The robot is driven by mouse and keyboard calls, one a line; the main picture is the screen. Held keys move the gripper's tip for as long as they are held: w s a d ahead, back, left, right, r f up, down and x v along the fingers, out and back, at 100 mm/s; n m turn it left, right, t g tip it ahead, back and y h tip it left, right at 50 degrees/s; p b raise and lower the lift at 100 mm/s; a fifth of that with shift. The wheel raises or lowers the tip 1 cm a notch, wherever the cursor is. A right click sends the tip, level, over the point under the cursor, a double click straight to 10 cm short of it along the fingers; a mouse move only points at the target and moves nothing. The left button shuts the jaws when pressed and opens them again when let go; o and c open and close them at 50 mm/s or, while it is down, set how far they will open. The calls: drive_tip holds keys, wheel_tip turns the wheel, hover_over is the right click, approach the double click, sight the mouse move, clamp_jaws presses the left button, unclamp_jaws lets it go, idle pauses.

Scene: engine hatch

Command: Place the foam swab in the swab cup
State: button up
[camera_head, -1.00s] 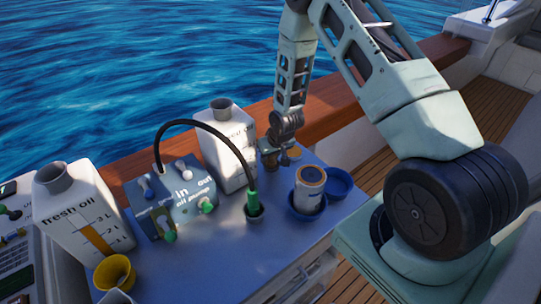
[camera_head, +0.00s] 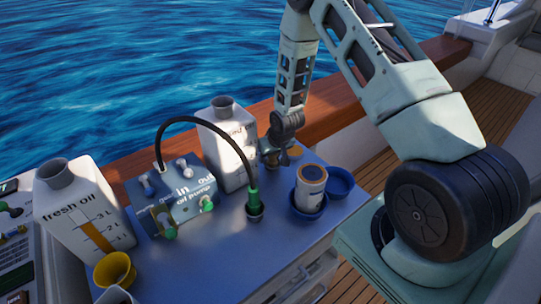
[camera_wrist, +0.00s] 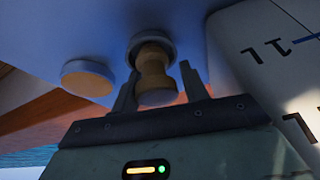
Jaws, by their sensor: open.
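My gripper (camera_wrist: 158,88) points down at the far edge of the blue table top, beside a white jug. Its two fingers are apart in the wrist view, one on each side of a tan, waisted piece (camera_wrist: 154,70) that looks like the foam swab. A grey round rim (camera_wrist: 152,42) shows at one end of this piece; I cannot tell whether it is a holder or part of it. In the head view my gripper (camera_head: 273,157) hides that spot.
A tan-faced disc (camera_wrist: 88,78) lies left of the fingers. The white jug (camera_head: 228,145) stands close to my gripper. An oil pump box (camera_head: 180,200) with a black hose, a filter (camera_head: 311,187) in a blue dish, a blue lid (camera_head: 341,182) and a fresh oil jug (camera_head: 82,215) stand around.

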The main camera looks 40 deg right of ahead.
drive_tip(key=shift+s+d+f, duration=0.3)
drive_tip(key=shift+d+f, duration=0.05)
drive_tip(key=shift+f, duration=0.15)
drive_tip(key=shift+w+r+p, duration=0.1)
drive_tip(key=shift+r+p, duration=0.55)
drive_tip(key=b+v, duration=0.1)
drive_tip(key=v, duration=1)
drive_tip(key=shift+a+r+b, duration=0.2)
drive_tip(key=shift+r+b, duration=0.1)
drive_tip(key=shift+r, duration=0.2)
drive_tip(key=shift+w, duration=0.1)
drive_tip(key=s+a+r+n+g, duration=0.1)
drive_tip(key=s+a+r, duration=0.3)
drive_tip(key=s+r, duration=0.25)
drive_tip(key=s+a+r+g, duration=0.1)
drive_tip(key=s+a+r, duration=0.3)
drive_tip(key=s+r, duration=0.25)
drive_tip(key=s+a+r+n+g, duration=0.1)
drive_tip(key=s+a+n, duration=0.3)
drive_tip(key=s+a, duration=0.3)
drive_tip(key=s+a+r+n+g, duration=0.1)
drive_tip(key=s+a+n, duration=0.3)
drive_tip(key=a, duration=0.7)
drive_tip(key=s+r, duration=0.1)
drive_tip(key=s, duration=0.1)
drive_tip(key=shift+s+a+g+y, duration=0.3)
drive_tip(key=shift+s, duration=0.05)
